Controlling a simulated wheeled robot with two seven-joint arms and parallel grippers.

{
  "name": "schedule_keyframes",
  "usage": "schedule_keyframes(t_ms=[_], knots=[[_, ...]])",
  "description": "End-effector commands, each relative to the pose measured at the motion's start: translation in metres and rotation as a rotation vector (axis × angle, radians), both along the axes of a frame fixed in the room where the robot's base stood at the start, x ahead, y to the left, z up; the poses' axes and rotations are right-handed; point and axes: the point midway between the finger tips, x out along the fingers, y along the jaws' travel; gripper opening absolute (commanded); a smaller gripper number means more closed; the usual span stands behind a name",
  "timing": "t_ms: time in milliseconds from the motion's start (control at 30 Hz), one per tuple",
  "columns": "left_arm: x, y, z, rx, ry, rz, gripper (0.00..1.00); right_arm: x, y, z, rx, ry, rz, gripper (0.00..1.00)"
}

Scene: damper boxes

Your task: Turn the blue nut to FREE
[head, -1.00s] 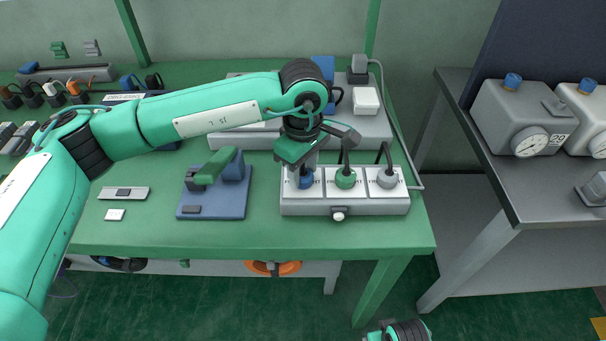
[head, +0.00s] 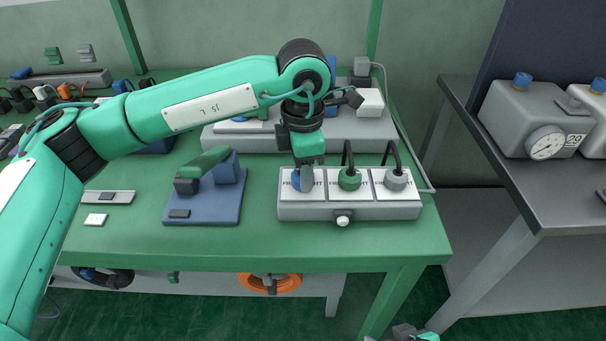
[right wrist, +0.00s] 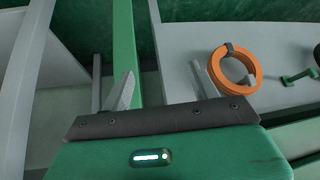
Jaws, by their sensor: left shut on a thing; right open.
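The blue nut (head: 297,181) sits on the left panel of a light grey box (head: 320,211) on the green table. My left gripper (head: 306,183) comes down on it from above, with its fingers shut on the nut and hiding much of it. The lettering on the nut's panel is mostly covered, so I cannot read where the nut points. My right gripper (right wrist: 165,92) is open and empty in the right wrist view, below the table edge. In the head view only a bit of the right arm shows at the bottom.
On the same box stand a green nut (head: 349,180) and a grey nut (head: 395,180), each with a dark upright hook. A blue fixture with a green lever (head: 203,160) is to the left. A grey side table (head: 520,190) stands right.

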Motion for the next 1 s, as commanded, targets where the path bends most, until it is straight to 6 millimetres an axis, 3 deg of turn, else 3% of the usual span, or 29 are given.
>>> schedule_keyframes(t_ms=[500, 1000], knots=[[0.001, 0.0, 0.0, -0.002, -0.004, 0.48, 0.17, 0.028, 0.055, -0.009, 0.171, -0.328, 0.055, 0.61], [0.001, 0.0, 0.001, -0.003, -0.003, 0.756, 0.17, 0.033, 0.077, -0.004, 0.26, -0.477, 0.063, 0.61]])
